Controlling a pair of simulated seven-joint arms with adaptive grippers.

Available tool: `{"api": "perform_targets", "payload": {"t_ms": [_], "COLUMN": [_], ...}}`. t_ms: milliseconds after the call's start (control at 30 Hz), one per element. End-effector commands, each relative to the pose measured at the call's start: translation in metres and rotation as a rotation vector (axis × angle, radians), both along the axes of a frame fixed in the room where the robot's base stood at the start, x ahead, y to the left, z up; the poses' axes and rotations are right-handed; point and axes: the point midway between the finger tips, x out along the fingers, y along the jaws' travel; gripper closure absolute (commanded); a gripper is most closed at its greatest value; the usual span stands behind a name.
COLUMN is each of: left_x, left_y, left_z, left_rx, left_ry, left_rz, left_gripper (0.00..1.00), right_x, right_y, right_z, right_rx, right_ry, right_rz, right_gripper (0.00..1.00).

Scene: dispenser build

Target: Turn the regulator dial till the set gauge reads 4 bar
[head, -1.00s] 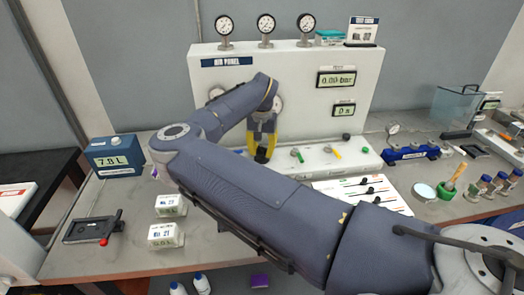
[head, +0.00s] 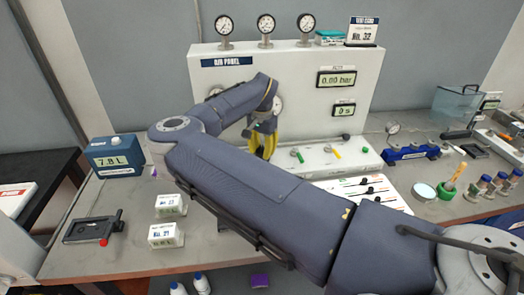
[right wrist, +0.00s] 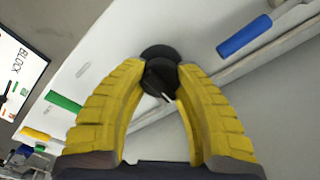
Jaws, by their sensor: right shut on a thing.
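The white air panel (head: 285,85) stands at the back of the bench, with three round gauges (head: 265,25) on its top edge. Its upper display (head: 337,78) reads 0.00 bar. A black dial (right wrist: 160,77) with a white pointer line shows in the right wrist view. My right gripper (right wrist: 163,80) has its yellow fingers shut on this dial, one at each side. In the head view the right gripper (head: 263,143) is at the panel's lower front, and my arm hides the dial there. My left gripper is not in view.
Green (head: 296,154) and yellow (head: 331,151) levers sit on the panel's base, right of the gripper. A blue lever (right wrist: 244,37) shows in the wrist view. A blue 7.8 L box (head: 115,155) and two small labelled blocks (head: 165,235) stand at left.

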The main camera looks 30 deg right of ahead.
Motion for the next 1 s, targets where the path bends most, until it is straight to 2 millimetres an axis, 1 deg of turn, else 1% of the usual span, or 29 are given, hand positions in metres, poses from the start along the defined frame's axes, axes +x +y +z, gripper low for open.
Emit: {"api": "perform_targets", "payload": {"t_ms": [233, 267, 500, 800, 867, 1000], "left_x": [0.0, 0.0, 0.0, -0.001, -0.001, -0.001], "left_y": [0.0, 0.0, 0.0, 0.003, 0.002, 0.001], "left_z": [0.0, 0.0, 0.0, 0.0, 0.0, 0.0], "left_rx": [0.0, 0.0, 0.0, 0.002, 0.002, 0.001], "left_ry": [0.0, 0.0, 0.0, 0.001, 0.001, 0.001], "left_rz": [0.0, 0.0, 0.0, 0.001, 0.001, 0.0], "left_gripper": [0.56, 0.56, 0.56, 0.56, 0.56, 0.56], "right_x": [0.0, 0.0, 0.0, 0.0, 0.0, 0.001], "right_y": [0.0, 0.0, 0.0, 0.0, 0.0, 0.0], "right_z": [0.0, 0.0, 0.0, 0.002, 0.006, 0.024], "right_rx": [0.0, 0.0, 0.0, 0.0, -0.001, -0.001], "right_ry": [0.0, 0.0, 0.0, 0.0, -0.001, -0.004], "right_rz": [0.001, 0.001, 0.001, 0.001, 0.001, 0.0], "right_gripper": [0.99, 0.65, 0.38, 0.38, 0.38, 0.38]}}
